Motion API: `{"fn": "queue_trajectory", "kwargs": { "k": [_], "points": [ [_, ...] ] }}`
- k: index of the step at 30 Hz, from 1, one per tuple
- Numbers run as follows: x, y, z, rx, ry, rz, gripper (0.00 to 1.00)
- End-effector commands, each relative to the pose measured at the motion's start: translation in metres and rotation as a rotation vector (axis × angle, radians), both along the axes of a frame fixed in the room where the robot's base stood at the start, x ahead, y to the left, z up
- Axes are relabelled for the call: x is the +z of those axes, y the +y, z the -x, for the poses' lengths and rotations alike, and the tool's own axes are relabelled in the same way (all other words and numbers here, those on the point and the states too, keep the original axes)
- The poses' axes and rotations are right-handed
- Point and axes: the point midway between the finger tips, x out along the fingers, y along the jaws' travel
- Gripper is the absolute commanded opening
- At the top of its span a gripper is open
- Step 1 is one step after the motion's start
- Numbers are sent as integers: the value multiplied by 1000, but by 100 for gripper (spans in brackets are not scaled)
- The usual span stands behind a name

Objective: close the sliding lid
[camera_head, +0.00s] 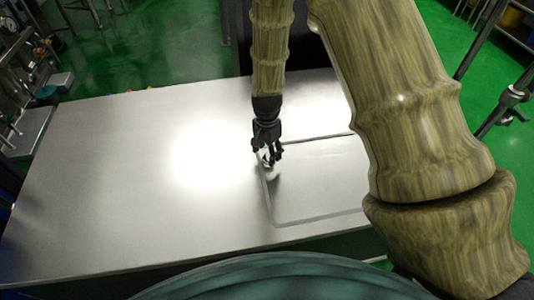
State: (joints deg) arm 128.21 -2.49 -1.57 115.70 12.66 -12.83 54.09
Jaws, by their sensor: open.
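The sliding lid looks like a flat, shiny steel panel (310,185) with a dark outline, set in the steel table top to the right of the middle. A small shiny piece (267,161), perhaps its handle, shows near the panel's far left corner. My black gripper (267,154) points down at that corner, open, with its fingers close to or around the small piece; I cannot tell if they touch it. My arm hides the panel's right side, so I cannot tell how far the lid is open.
The steel table top (110,180) is bare to the left, with a bright glare near its middle. Machinery with pipes (25,75) stands beyond the table at the far left. A metal stand (508,100) rises at the right over the green floor (165,45).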

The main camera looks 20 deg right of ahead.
Motion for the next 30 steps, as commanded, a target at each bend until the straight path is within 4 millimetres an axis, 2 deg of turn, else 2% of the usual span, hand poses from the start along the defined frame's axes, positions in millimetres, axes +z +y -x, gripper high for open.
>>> {"fn": "queue_trajectory", "kwargs": {
  "k": [12, 18, 24, 30],
  "points": [
    [65, 0, -1, 0, -3, 0, 60],
    [89, 0, 0, 0, -1, 0, 60],
    [101, 0, -1, -1, -1, 0, 60],
    [103, 0, 0, -1, 0, 0, 60]
  ]
}}
